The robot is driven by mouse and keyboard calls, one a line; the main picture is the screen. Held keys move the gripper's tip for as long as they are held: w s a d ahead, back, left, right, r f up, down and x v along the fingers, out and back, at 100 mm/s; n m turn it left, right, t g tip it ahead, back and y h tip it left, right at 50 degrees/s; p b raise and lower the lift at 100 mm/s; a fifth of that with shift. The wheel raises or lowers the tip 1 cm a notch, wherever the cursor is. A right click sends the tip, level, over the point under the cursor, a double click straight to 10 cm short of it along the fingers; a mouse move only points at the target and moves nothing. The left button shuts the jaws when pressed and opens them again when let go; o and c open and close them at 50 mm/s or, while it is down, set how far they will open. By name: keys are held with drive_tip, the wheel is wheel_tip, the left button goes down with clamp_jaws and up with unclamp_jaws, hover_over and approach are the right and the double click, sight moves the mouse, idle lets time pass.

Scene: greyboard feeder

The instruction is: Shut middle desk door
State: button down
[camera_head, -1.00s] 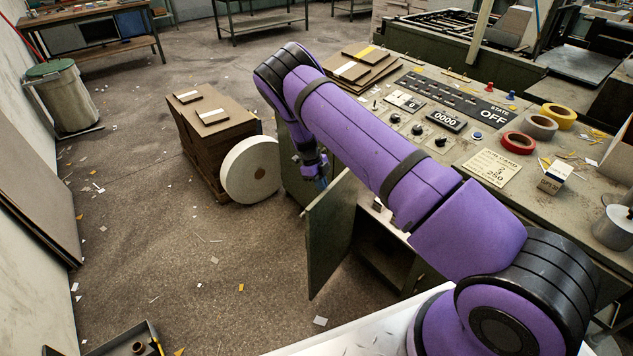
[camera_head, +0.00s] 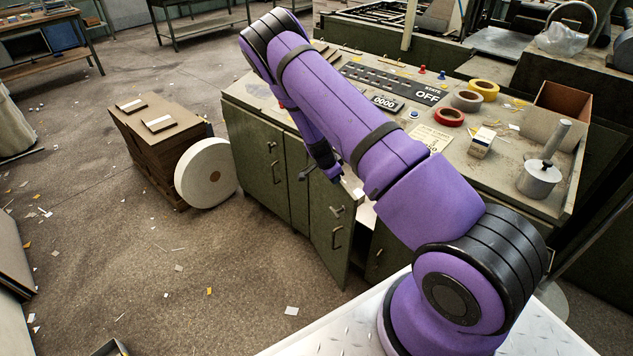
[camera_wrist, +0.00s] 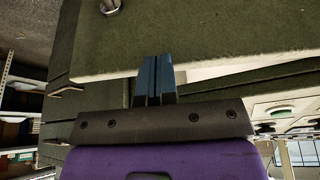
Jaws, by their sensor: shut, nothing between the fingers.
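The middle desk door (camera_head: 329,234) is a green metal panel with a bar handle and a small knob. In the head view it stands ajar, its right edge out from the desk front. My gripper (camera_head: 334,177) is at the upper part of this door, partly hidden by my arm. In the wrist view its blue fingertips (camera_wrist: 155,60) are together and empty. They overlap the edge of a green panel (camera_wrist: 220,35) with a knob, which looks like this door. I cannot tell whether they touch it.
The left desk door (camera_head: 257,165) is flush with the desk front. A white roll (camera_head: 207,174) leans by a stack of brown board (camera_head: 155,150) left of the desk. The floor in front is mostly clear.

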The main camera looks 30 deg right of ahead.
drive_tip(key=d+n, duration=0.1)
drive_tip(key=d, duration=0.8)
drive_tip(key=shift+w+d+t, duration=0.15)
drive_tip(key=shift+w+t, duration=0.1)
drive_tip(key=shift+t, duration=0.05)
drive_tip(key=shift+d, duration=0.1)
